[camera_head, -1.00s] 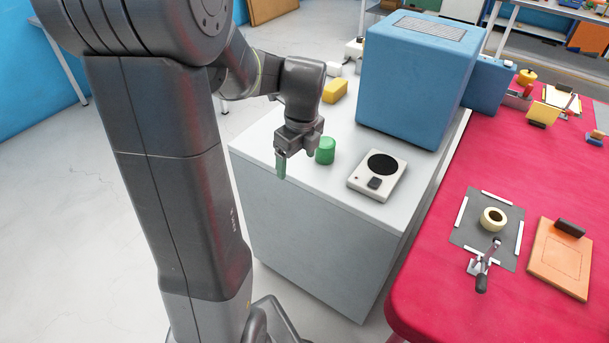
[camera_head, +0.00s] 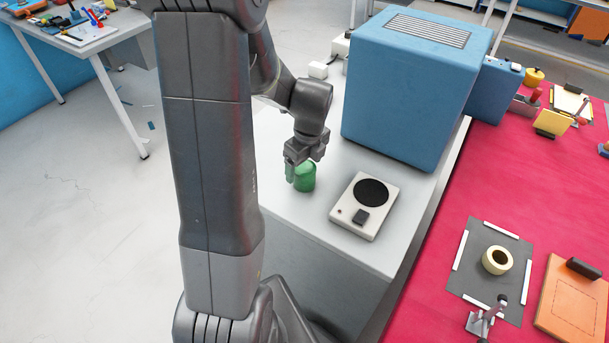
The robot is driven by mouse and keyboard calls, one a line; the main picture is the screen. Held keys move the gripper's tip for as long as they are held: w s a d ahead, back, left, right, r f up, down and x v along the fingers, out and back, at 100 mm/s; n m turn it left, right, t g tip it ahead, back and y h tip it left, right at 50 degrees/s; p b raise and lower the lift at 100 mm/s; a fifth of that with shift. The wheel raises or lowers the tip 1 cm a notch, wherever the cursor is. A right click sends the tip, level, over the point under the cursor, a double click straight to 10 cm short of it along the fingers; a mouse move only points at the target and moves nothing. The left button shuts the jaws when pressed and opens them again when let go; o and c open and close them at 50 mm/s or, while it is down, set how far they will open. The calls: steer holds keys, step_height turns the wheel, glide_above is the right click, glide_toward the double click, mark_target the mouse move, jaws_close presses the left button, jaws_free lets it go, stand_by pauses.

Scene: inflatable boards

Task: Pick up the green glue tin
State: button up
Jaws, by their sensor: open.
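The green glue tin (camera_head: 305,181) stands upright on the light grey cabinet top (camera_head: 283,215), left of the white device with a black disc. My gripper (camera_head: 301,168) is open and points down at the tin. One greenish finger shows at the tin's left side and overlaps it in the picture. The other finger cannot be made out clearly, and I cannot tell whether either finger touches the tin. My gripper hides part of the tin's top.
The white device (camera_head: 346,212) is close on the right. A big blue box (camera_head: 412,95) stands behind it. The red table (camera_head: 440,265) on the right holds a tape roll (camera_head: 496,260) and an orange board (camera_head: 577,305). The cabinet's front is clear.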

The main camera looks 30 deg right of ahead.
steer(key=shift+w+f, duration=0.15)
steer(key=shift+f, duration=2.2)
steer(key=shift+c, duration=0.4)
